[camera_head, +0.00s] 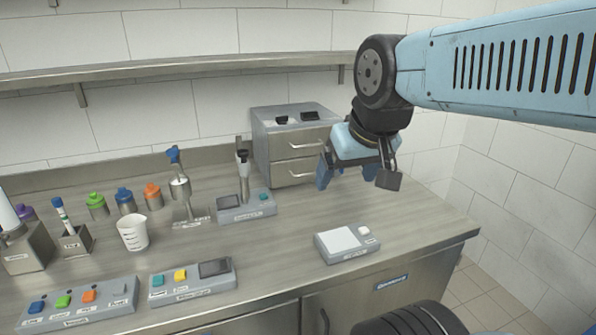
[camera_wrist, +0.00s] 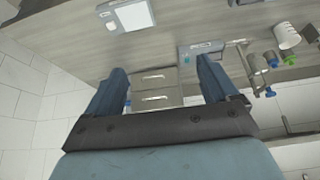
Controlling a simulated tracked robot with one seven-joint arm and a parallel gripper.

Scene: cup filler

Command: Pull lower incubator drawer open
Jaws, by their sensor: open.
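In the wrist view, which is upside down, both drawer fronts show between my open fingers. The lower drawer (camera_wrist: 148,84) is the one nearer the counter there. Nothing hides its handle.
A scale (camera_head: 345,243) with a white plate stands near the counter's front right. A stirrer-like device (camera_head: 246,207) stands left of the incubator. A beaker (camera_head: 133,234), coloured bottles and button panels fill the left. A shelf (camera_head: 190,67) runs above. The counter's right end is clear.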

